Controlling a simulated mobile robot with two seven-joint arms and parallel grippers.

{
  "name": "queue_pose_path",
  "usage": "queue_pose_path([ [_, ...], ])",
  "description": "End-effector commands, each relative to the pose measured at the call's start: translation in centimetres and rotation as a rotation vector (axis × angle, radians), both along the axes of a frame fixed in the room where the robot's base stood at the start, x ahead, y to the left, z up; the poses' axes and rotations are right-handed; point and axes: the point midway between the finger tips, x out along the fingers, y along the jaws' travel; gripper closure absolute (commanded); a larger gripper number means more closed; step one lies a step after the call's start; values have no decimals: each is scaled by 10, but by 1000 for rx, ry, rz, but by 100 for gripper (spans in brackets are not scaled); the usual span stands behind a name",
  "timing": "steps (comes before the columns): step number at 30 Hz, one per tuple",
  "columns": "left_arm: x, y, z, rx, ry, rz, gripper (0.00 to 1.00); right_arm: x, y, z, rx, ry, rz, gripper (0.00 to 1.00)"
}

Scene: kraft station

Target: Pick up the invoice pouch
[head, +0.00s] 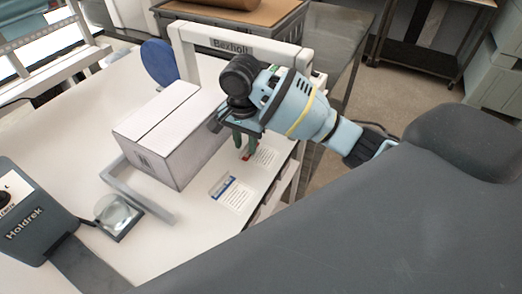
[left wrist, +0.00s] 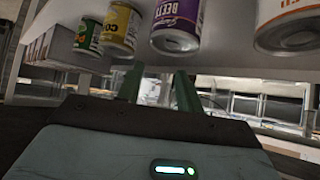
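Two flat printed pouches or slips lie on the white table in the head view. One has a red band (head: 264,157) and lies beside the white box, partly hidden by my right gripper. The other has a blue band (head: 231,193) and lies nearer the front edge. I cannot read which is the invoice pouch. My right gripper (head: 244,150) points down, its green fingers apart, with the tips at the red-banded one's left end. Contact is unclear, and nothing shows clearly held. My left gripper (left wrist: 158,88) is open and empty in the left wrist view, outside the head view.
A grey bracket (head: 140,190), a glass-topped block (head: 118,216) and a Holdrek device (head: 30,215) stand left. Cans (left wrist: 178,25) line a shelf near my left gripper.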

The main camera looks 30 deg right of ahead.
Motion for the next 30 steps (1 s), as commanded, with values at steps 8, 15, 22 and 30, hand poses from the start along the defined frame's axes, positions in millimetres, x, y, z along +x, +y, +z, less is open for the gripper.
queue_pose_path([
  [8,0,1,0,2,1,-1,64,0,0,0,0,0,0,90],
  [15,0,2,0,5,0,-4,64,0,0,0,0,0,0,100],
  [22,0,2,0,6,0,-4,64,0,0,0,0,0,0,100],
  [30,0,2,0,5,0,-3,64,1,0,13,0,-4,0,100],
])
